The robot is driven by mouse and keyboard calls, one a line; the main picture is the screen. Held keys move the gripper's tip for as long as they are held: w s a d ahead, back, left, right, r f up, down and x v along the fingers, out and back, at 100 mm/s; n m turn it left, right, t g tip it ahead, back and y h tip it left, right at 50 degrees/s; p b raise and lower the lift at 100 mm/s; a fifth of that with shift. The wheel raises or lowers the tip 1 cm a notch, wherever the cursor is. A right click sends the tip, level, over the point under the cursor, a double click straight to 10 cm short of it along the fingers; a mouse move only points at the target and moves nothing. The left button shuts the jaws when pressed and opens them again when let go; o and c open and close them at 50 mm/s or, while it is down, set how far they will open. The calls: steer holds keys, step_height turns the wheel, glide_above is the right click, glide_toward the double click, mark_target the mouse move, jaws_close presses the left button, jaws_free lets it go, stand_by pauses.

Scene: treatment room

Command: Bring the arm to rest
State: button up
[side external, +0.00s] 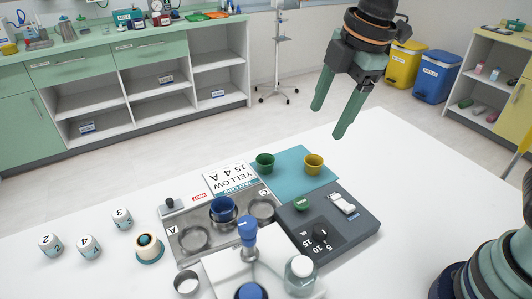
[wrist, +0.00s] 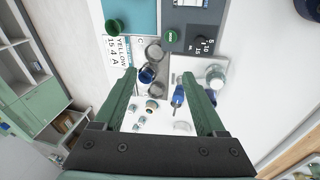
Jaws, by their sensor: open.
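My gripper (side external: 332,104) is open and empty, raised above the far side of the white table in the side view. In the wrist view its two green fingers (wrist: 165,92) stand wide apart, with nothing between them but the table items far below. In the side view, part of my arm also shows at the bottom right.
On the white table (side external: 400,180) stand a green cup (side external: 265,163) and a yellow cup (side external: 313,163) on a teal mat (side external: 290,180). A grey device (side external: 350,233), a metal tray (side external: 190,217) with a blue cup (side external: 223,208), and numbered white containers (side external: 89,246) are nearer.

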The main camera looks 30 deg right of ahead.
steer(key=s+d+f+m+t, duration=0.1)
steer(key=s+d+m, duration=0.1)
steer(key=d+m, duration=0.4)
steer(key=s+d+f+m+t+h, duration=0.1)
steer(key=s+d+m+t, duration=0.1)
steer(key=d+m, duration=0.5)
steer(key=shift+s+d+m, duration=0.2)
steer(key=shift+s+m, duration=0.25)
steer(key=shift+m, duration=1.55)
